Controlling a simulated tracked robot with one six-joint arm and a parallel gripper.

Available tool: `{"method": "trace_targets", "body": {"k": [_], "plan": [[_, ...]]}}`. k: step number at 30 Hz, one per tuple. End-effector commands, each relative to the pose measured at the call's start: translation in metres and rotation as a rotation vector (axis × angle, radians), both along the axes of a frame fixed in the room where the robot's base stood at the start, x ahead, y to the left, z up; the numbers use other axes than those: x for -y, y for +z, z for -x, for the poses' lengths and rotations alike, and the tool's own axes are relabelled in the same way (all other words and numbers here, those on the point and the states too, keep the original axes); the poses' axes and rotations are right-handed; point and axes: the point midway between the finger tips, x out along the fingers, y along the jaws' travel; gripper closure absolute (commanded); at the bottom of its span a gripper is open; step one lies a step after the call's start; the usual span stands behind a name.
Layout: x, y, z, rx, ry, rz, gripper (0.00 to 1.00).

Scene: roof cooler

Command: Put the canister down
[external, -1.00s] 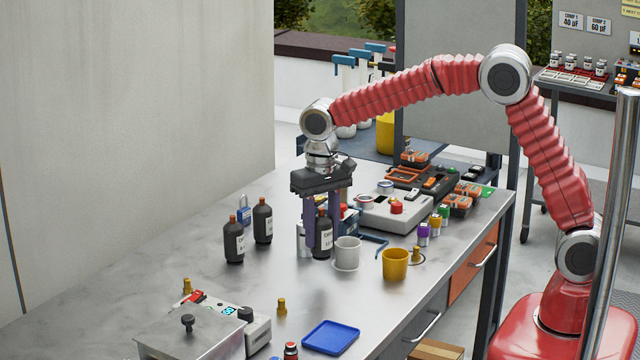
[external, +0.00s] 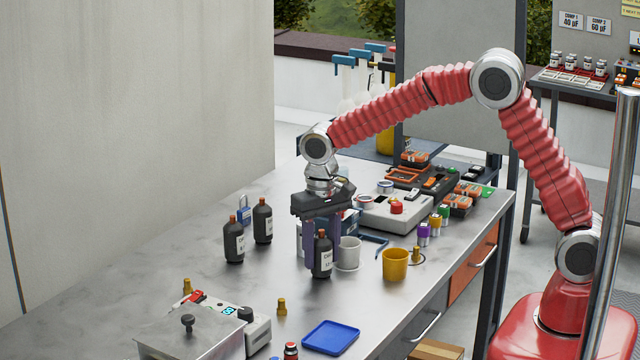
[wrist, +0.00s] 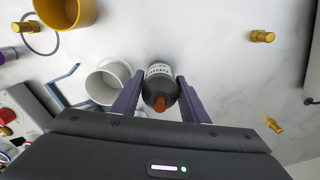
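The canister (external: 323,258) is a dark bottle with an orange-brown cap and a white label. It is upright between the purple fingers of my gripper (external: 322,262), just left of a white cup (external: 348,254). In the wrist view the canister (wrist: 160,88) sits between both fingers, which close on its sides. Its base is at or just above the steel bench (external: 200,285); I cannot tell whether it touches. Two similar dark bottles stand to the left, one nearer (external: 234,242) and one farther (external: 263,222).
A yellow cup (external: 395,264) stands right of the white cup. A blue tray (external: 331,337), a brass fitting (external: 282,306) and a lidded metal bath (external: 190,338) are nearer the camera. A grey instrument (external: 395,214) is behind.

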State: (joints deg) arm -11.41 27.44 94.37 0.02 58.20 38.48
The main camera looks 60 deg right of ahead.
Motion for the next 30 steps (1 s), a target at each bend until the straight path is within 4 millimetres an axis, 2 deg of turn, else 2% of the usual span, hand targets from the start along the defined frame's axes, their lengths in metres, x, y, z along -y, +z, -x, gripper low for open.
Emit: {"method": "trace_targets", "body": {"k": [6,17,23,30], "plan": [[0.0,0.0,0.0,0.0,0.0,0.0,0.45],[0.0,0.005,0.0,0.001,0.0,0.0,0.45],[0.0,0.028,-0.001,0.004,0.0,-0.001,0.45],[0.0,0.069,-0.001,0.005,0.0,-0.001,0.45]]}}
